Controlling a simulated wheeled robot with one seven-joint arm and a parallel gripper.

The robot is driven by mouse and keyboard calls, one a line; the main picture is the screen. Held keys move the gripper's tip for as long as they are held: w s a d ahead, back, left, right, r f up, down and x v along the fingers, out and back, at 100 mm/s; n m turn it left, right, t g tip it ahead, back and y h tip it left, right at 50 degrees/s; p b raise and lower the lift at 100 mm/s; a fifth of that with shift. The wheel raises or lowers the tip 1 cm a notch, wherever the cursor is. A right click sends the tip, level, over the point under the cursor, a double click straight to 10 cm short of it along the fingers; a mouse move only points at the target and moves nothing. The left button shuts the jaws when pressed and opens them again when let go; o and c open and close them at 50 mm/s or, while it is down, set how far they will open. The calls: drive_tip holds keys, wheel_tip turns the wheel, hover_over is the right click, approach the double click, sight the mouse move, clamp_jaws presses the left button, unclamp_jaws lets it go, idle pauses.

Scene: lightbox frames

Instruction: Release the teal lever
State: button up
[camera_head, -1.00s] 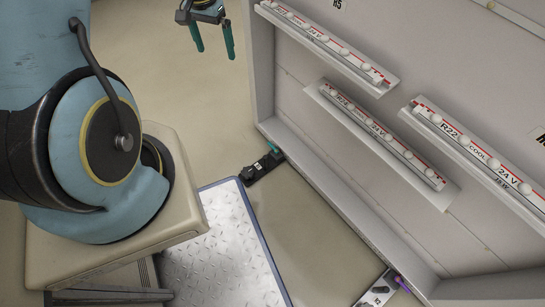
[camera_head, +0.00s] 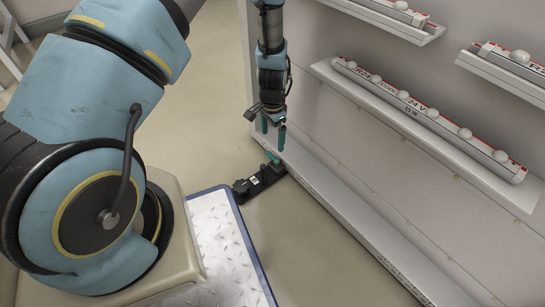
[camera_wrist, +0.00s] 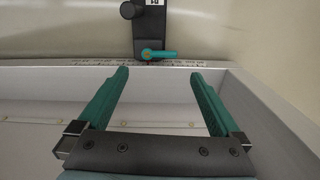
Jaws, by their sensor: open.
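In the wrist view the teal lever (camera_wrist: 158,54) lies roughly sideways on the black device (camera_wrist: 149,22), beyond my fingertips. My gripper (camera_head: 273,130) has teal fingers and is above the lever in the head view, apart from it. In the wrist view my gripper (camera_wrist: 158,72) is open and empty, its two fingers spread either side of the lever's line.
The light panel (camera_head: 330,125) stands close on the right of my gripper, with shelves of bulb strips (camera_head: 430,115). A ledge (camera_head: 350,215) runs along its foot. A metal tread plate (camera_head: 225,240) with a blue edge lies at lower middle. Floor left of the device is clear.

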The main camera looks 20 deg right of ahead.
sight(272, 156)
wheel_tip(272, 156, down, 9)
drive_tip(key=b, duration=0.3)
drive_tip(key=shift+r+b, duration=0.1)
drive_tip(key=shift+b, duration=0.2)
drive_tip(key=shift+c, duration=0.2)
drive_tip(key=c, duration=1.2)
